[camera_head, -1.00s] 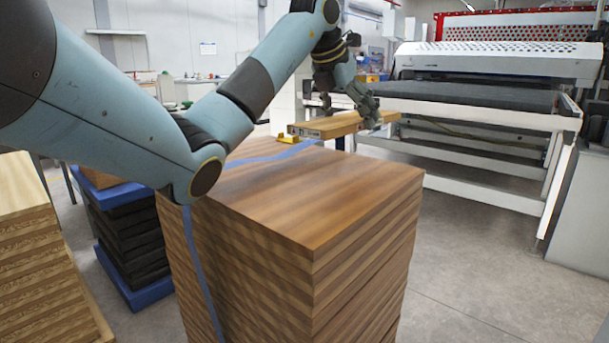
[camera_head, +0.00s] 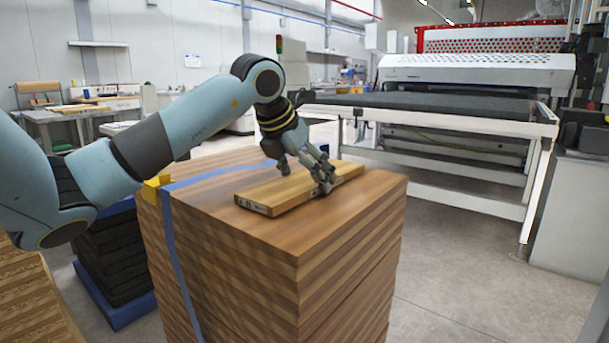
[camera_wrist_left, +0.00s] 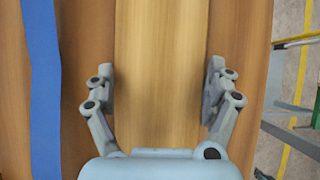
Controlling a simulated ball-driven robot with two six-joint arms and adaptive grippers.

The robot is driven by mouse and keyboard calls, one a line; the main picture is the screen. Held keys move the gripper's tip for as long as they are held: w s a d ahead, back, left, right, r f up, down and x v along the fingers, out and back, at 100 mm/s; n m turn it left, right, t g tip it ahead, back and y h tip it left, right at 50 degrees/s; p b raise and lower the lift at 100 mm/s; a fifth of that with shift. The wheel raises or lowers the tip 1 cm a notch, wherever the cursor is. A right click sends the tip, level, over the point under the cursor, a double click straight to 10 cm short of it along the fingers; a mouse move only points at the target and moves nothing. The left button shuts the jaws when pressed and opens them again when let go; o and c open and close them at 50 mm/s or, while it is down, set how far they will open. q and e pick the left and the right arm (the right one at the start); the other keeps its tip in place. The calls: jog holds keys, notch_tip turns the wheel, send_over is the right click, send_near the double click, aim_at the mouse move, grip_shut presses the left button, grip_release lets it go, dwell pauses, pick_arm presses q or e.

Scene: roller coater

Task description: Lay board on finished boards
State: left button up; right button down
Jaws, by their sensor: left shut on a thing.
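The board (camera_head: 270,200) is a light wooden plank with small dark marks on its near end. My left gripper (camera_head: 304,176) is shut on it across its width, and the fingers press its two long sides in the left wrist view (camera_wrist_left: 160,75). The board is level over the top of the finished boards (camera_head: 365,205), a tall brown stack. Its underside is at or very close to the stack top; I cannot tell whether it touches. My right gripper is not in view.
A blue strap (camera_head: 172,245) with a yellow piece (camera_head: 156,187) runs over the stack's left part. Dark blocks (camera_head: 118,252) on a blue base stand to the left. The roller coater (camera_head: 440,115) is behind right. Open floor (camera_head: 460,285) lies to the right.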

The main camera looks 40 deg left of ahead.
pick_arm(q)
jog(key=o, duration=1.2)
jog(key=shift+s+r, duration=0.1)
jog(key=shift+r, duration=0.1)
jog(key=shift+p+v, duration=1.35)
jog(key=shift+v, duration=4.5)
jog(key=shift+f, duration=0.1)
